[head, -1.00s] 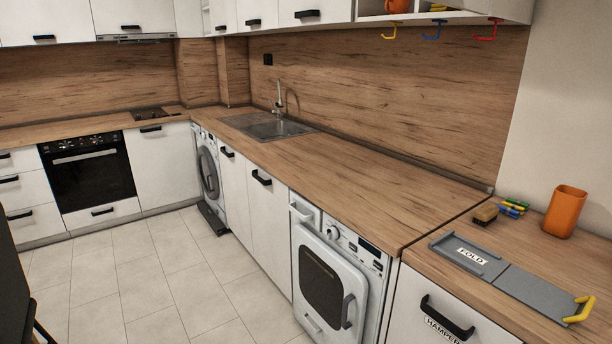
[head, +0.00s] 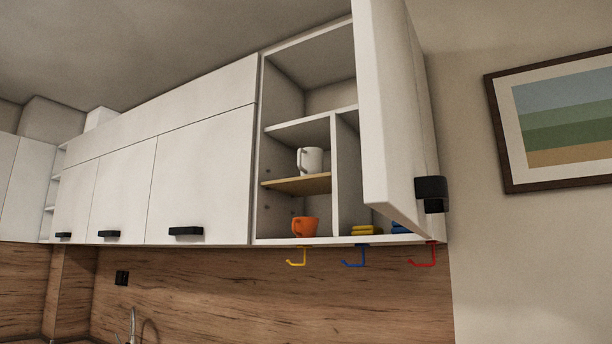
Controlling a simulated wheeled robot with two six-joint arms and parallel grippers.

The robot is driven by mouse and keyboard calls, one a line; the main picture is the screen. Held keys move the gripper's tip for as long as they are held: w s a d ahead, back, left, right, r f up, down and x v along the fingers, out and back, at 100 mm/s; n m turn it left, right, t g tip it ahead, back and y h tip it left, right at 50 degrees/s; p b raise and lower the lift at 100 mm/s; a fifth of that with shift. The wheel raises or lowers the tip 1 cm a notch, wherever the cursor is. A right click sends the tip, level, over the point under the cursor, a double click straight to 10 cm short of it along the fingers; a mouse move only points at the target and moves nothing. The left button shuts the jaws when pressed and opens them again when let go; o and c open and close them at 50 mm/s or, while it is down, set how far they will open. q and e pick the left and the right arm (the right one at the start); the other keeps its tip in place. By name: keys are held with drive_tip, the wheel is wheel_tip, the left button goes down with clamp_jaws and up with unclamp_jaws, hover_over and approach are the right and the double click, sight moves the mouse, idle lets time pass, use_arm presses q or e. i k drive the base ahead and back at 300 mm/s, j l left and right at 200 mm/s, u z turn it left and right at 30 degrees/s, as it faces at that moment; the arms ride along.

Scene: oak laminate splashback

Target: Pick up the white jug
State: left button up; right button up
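The white jug (head: 311,160) stands upright on a small wooden shelf (head: 297,184) inside an open wall cabinet (head: 290,87). Its handle faces left. It is in the left compartment, above an orange cup (head: 305,227) on the cabinet floor. Neither of my grippers shows in the head view.
The cabinet door (head: 385,115) stands open on the right and hides part of the right compartment. Yellow items (head: 366,230) lie in that compartment. Yellow (head: 298,257), blue (head: 355,257) and red (head: 424,256) hooks hang below. Closed cabinets (head: 200,165) run left; a framed picture (head: 553,120) hangs right.

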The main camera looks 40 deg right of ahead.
sight(310, 159)
drive_tip(key=i+z, duration=0.25)
drive_tip(key=z, duration=0.25)
drive_tip(key=i+j+z, duration=0.15)
drive_tip(key=z, duration=0.3)
drive_tip(key=i+j+z, duration=0.25)
drive_tip(key=z, duration=0.25)
drive_tip(key=i, duration=0.05)
